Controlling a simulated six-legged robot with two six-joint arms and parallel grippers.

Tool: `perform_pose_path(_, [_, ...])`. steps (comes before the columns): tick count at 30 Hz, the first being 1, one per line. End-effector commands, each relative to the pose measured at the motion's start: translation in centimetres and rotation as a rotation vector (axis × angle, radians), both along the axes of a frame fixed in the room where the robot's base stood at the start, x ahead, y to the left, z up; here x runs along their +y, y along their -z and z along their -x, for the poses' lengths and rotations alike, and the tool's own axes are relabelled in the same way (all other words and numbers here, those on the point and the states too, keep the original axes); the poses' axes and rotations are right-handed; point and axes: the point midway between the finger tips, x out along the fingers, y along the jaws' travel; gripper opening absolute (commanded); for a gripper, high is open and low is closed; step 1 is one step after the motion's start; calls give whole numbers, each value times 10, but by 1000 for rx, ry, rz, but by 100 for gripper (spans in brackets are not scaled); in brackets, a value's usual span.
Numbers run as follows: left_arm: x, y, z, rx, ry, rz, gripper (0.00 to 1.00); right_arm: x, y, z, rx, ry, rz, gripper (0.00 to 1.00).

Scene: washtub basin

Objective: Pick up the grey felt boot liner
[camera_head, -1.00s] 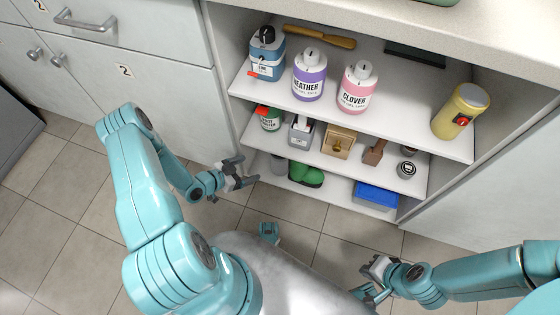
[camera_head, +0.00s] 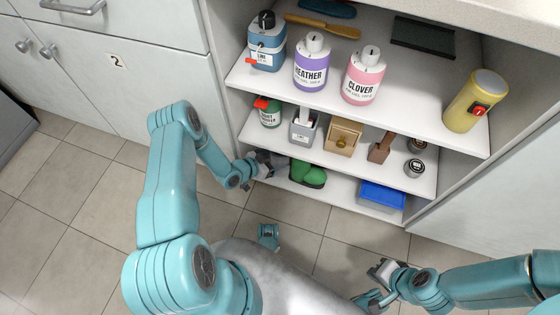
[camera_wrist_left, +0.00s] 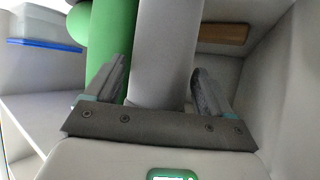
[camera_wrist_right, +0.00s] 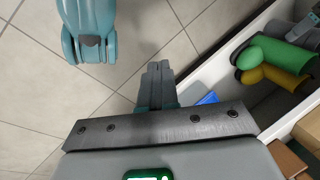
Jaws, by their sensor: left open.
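The grey felt boot liner (camera_wrist_left: 163,55) is a smooth grey upright shape in the left wrist view. It stands between the two fingers of my open left gripper (camera_wrist_left: 160,78), with small gaps at its sides. In the head view my left gripper (camera_head: 266,166) reaches onto the lowest shelf at its left end and largely hides the liner. A green boot (camera_head: 307,174) stands just right of it. My right gripper (camera_wrist_right: 158,85) has its fingers together and empty. It also shows low in the head view (camera_head: 376,283), away from the shelves.
A blue-lidded box (camera_head: 382,196) stands on the lowest shelf, right of the green boot. The middle shelf (camera_head: 330,158) above holds a wooden box (camera_head: 343,137) and several small items. A cabinet side wall bounds the left. The tiled floor in front is open.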

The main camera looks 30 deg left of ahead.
Motion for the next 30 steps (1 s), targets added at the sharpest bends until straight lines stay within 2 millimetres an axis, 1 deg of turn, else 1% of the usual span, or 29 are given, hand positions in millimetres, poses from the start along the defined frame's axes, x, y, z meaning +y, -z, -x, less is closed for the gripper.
perform_pose_path(3, [0,-1,0,0,0,0,83,0,-1,0,0,-1,0,0])
perform_pose_path(4, [0,-1,0,0,0,0,80,0,-1,0,0,-1,0,0])
perform_pose_path(5, [0,-1,0,0,0,0,70,0,-1,0,0,-1,0,0])
perform_pose_path(6, [0,-1,0,0,0,0,57,0,-1,0,0,-1,0,0])
perform_pose_path(8, [0,-1,0,1,0,0,37,0,-1,0,0,-1,0,0])
perform_pose_path(16, [0,-1,0,0,-1,0,36,0,-1,1,1,0,0,0])
perform_pose_path(19, [1,-6,0,0,0,-1,36,0,-4,2,5,-1,-1,0])
perform_pose_path(23, [1,-20,0,-2,0,-2,36,1,-13,7,22,-4,-4,0])
perform_pose_path(27, [1,-43,0,-2,0,-2,36,3,-27,11,33,-11,-6,0])
perform_pose_path(30, [9,-38,21,5,-6,1,36,4,-29,12,34,-16,-8,0])
